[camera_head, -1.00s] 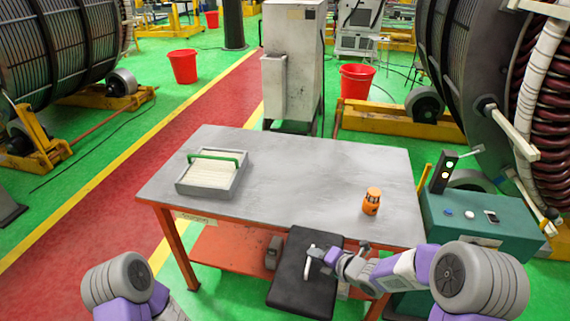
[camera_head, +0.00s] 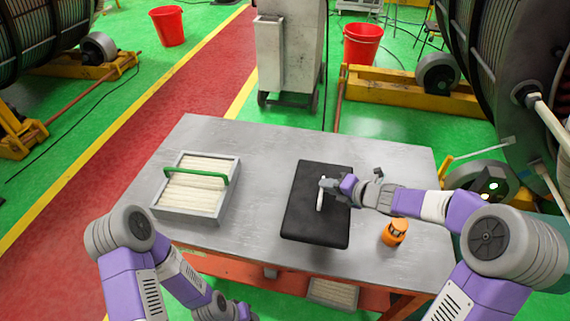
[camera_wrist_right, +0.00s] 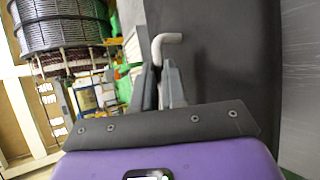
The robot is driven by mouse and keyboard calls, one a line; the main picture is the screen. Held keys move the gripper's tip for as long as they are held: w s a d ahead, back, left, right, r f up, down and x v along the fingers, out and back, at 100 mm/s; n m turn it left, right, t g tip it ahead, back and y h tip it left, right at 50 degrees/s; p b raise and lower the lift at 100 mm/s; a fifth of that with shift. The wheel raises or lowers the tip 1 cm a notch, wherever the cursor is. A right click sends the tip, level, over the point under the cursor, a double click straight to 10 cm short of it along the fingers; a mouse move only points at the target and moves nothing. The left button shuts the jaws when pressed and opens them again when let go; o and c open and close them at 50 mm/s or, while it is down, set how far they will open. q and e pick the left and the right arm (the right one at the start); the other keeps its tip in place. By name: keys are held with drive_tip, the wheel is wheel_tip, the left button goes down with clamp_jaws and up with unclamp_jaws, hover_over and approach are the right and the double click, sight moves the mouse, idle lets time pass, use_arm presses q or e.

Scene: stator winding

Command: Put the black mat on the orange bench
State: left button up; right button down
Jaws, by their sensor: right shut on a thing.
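The black mat (camera_head: 302,218) is a dark slab with a pale handle (camera_head: 320,201). In the head view it lies over the grey top of the orange bench (camera_head: 262,150), right of the middle. I cannot tell whether it touches the top. My right gripper (camera_head: 328,185) is shut on the handle. In the wrist view my right gripper's fingers (camera_wrist_right: 165,87) close around the bent handle (camera_wrist_right: 168,38), with the mat (camera_wrist_right: 215,50) behind and to the right. My left arm is at the lower left; its fingers are not in view.
A grey tray with a green handle (camera_head: 205,173) stands on the bench's left side. A small orange object (camera_head: 394,233) stands close to the mat's right side, below my right forearm. The bench top between tray and mat is clear.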

sight(331, 198)
drive_tip(key=shift+w+f, duration=0.1)
drive_tip(key=shift+w, duration=0.2)
drive_tip(key=f+b, duration=0.1)
drive_tip(key=f, duration=0.2)
drive_tip(key=f+b, duration=0.1)
drive_tip(key=f, duration=0.1)
drive_tip(key=shift+s+f+b, duration=0.15)
drive_tip(key=shift+s+b, duration=0.1)
drive_tip(key=shift+b, duration=0.1)
wheel_tip(331, 198, down, 4)
drive_tip(key=shift+w+f+b, duration=0.1)
drive_tip(key=shift+b, duration=0.65)
drive_tip(key=c, duration=1.2)
unclamp_jaws()
